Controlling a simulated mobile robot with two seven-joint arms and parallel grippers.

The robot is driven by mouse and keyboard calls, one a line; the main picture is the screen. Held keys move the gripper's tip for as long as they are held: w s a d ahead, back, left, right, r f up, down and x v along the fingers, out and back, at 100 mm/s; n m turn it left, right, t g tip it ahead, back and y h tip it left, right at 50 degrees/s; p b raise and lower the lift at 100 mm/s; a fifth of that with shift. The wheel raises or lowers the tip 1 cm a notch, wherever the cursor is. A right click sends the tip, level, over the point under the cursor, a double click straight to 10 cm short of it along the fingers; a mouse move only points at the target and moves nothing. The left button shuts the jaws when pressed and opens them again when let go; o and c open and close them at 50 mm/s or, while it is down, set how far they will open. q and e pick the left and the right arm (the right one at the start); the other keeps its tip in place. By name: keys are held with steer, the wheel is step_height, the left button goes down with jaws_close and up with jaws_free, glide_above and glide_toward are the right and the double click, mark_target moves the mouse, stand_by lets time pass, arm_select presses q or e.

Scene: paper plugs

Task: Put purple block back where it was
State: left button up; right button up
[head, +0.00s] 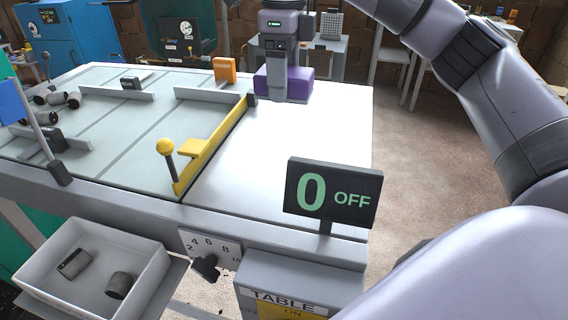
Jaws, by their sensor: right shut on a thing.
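The purple block (301,82) is at the far end of the bare white part of the table (300,130). My right gripper (279,88) points down over it and is shut on it, one finger covering part of its near face. I cannot tell whether the block rests on the white surface or is held just above it. My left gripper is out of view.
A yellow barrier (215,145) with a yellow-knobbed lever (166,147) divides the white surface from the grey lanes. An orange block (225,69) stands at the back. A sign reading "0 OFF" (333,193) rises in front.

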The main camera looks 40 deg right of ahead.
steer(key=b, duration=0.3)
glide_above(284, 173)
step_height(284, 173, down, 13)
steer(key=shift+s+r, duration=0.1)
steer(key=shift+r, duration=0.1)
steer(key=shift+f, duration=2.55)
steer(key=shift+f, duration=0.15)
steer(key=o, duration=1)
